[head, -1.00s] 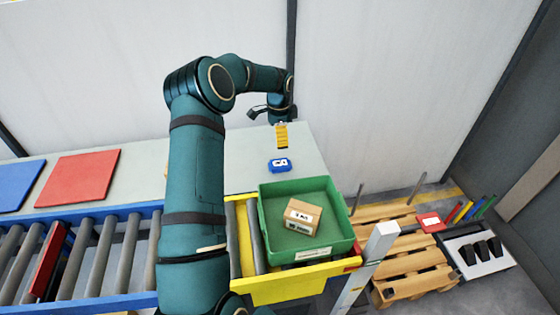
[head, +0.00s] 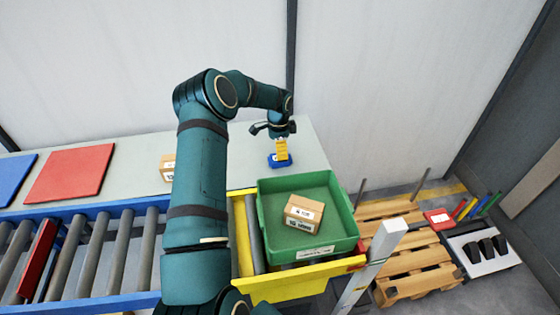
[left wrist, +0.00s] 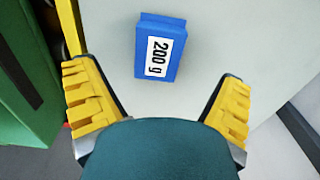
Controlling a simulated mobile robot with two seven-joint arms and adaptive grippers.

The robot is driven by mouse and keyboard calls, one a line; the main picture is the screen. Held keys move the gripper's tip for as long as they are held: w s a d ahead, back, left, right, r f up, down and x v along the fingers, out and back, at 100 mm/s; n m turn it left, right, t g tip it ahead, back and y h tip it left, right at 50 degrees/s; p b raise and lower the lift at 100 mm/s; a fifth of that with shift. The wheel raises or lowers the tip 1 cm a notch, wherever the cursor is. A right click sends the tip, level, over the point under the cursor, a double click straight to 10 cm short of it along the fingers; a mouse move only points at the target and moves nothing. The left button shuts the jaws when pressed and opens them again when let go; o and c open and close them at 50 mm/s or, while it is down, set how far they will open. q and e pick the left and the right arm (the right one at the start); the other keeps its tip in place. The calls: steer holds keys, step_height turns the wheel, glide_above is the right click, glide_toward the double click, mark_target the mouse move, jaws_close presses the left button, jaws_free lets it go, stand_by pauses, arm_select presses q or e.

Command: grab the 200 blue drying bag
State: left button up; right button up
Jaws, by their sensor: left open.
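The blue drying bag (left wrist: 148,47) lies on the pale table and carries a white label reading "200 g" in the left wrist view. In the head view the blue bag (head: 279,160) is partly hidden behind my yellow fingers. My left gripper (head: 282,150) points down over it, and in the left wrist view its two yellow fingers (left wrist: 158,105) are open and spread wide. The bag lies beyond the fingertips in that view, and nothing is between the fingers. My right gripper is not in view.
A green crate (head: 346,207) holding a cardboard box (head: 304,211) stands in front of the table (head: 225,160). Another box (head: 167,168) sits on the table near my arm. A red mat (head: 70,172) and a blue mat lie at left. A roller conveyor runs below.

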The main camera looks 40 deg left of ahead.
arm_select(q)
steer(key=f, duration=0.3)
steer(key=f+b, duration=0.1)
steer(key=f, duration=0.1)
steer(key=shift+s+a, duration=0.15)
steer(key=shift+s, duration=0.15)
steer(key=c, duration=1.3)
